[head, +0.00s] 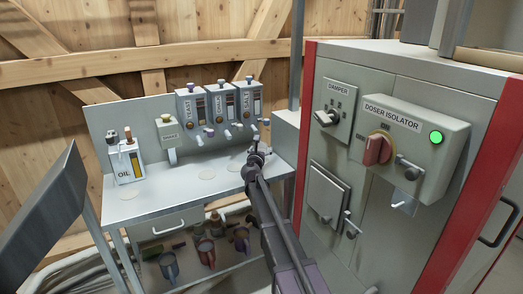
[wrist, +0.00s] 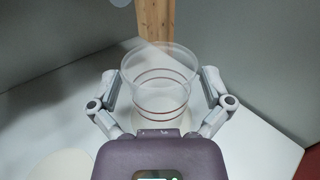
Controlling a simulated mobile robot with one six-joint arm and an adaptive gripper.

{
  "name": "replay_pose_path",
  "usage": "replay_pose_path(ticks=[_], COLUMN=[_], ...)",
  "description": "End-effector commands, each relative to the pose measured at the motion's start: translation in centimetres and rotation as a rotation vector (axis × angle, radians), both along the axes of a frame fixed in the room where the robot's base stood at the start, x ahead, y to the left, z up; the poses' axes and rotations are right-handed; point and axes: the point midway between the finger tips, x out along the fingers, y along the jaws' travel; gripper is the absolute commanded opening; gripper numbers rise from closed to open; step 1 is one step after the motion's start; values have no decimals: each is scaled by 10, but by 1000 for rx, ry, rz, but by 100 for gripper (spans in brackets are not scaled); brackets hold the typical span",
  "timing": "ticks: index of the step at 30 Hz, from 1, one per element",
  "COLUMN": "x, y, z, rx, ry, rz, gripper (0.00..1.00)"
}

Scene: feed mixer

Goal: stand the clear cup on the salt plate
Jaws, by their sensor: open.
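The clear cup (wrist: 160,75), with dark red rings round it, stands between the two fingers of my gripper (wrist: 160,87) in the wrist view. The fingers are spread, with a gap to the cup on each side. A pale round patch that looks like a plate (wrist: 188,124) shows under and around the cup's base; I cannot tell if it is the salt plate. In the head view my gripper (head: 257,157) is at the right end of the bench, below the right-hand dispenser, and the cup is hard to make out there.
Pale discs (head: 207,172) lie on the grey bench (head: 150,208). Several dispensers (head: 217,105) hang on its back panel. An oil can (head: 126,160) stands at the left. Coloured cups (head: 168,266) sit on the lower shelf. A red-edged cabinet (head: 340,160) is close on the right.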

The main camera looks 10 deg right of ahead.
Motion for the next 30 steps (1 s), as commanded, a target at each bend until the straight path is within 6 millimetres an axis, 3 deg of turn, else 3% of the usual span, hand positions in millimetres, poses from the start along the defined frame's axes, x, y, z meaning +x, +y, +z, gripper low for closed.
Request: replay_pose_path(ticks=[12,30], x=[-2,-86], y=[1,31], z=[4,3], rx=[0,0], ry=[0,0], rz=[0,1], gripper=[100,100])
